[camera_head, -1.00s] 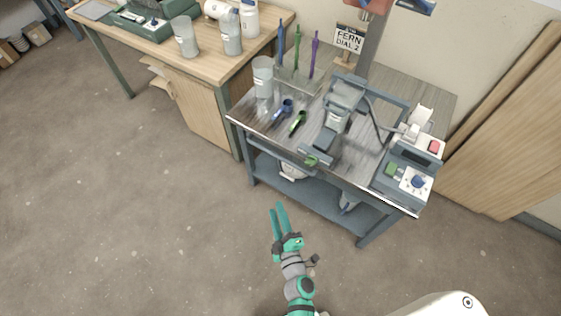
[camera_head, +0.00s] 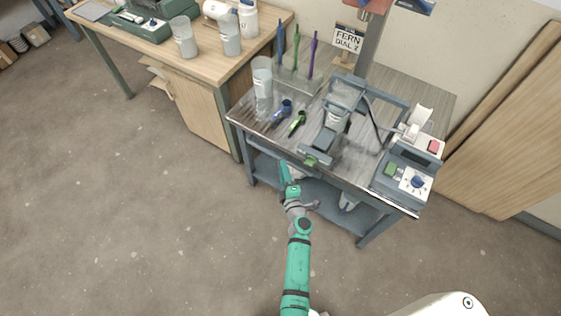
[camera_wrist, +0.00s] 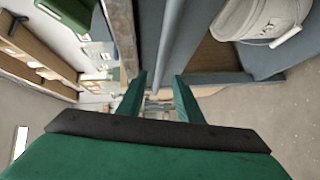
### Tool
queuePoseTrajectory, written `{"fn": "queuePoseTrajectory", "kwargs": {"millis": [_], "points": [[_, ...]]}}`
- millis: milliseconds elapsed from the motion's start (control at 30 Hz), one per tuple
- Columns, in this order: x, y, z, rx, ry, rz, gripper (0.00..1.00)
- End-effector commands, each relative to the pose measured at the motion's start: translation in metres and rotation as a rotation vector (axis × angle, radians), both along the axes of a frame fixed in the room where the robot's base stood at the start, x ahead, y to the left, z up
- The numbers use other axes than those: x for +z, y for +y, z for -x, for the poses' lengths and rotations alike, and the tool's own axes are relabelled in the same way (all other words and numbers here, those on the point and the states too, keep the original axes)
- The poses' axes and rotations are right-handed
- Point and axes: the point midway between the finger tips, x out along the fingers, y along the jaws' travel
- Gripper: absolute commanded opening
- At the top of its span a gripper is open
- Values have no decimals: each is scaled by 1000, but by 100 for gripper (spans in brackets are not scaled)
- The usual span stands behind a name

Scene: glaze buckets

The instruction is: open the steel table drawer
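The steel table (camera_head: 352,170) stands right of centre in the head view. Its blue-grey drawer front (camera_head: 262,147) sits under the left part of the tabletop's front edge and looks shut; its right part is hidden behind my gripper. My gripper (camera_head: 284,164) is at the table's front, just below the top edge. In the wrist view my gripper (camera_wrist: 160,75) has its two green fingers apart with a gap between them. A long blue-grey bar (camera_wrist: 178,45) runs down towards that gap. I cannot tell whether it is the handle or whether the fingers touch it.
A white bucket (camera_wrist: 262,18) is on the lower shelf near my gripper. The tabletop holds a glass cylinder (camera_head: 262,85), blue and green tools, a clamp-like machine (camera_head: 335,115) and a dial box (camera_head: 405,175). A wooden bench (camera_head: 215,65) stands left. The floor in front is clear.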

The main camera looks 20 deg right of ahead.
Motion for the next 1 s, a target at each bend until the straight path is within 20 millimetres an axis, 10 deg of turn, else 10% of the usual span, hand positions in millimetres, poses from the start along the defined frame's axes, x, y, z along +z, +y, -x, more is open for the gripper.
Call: {"fn": "queuePoseTrajectory", "kwargs": {"millis": [300, 733, 867, 1000], "points": [[-5, -4, -39, 0, 0, -2, 33], [-7, -5, -46, 0, 1, -1, 33], [-7, -5, -46, -1, 1, -1, 4], [-7, -5, -46, -1, 1, -1, 0]]}}
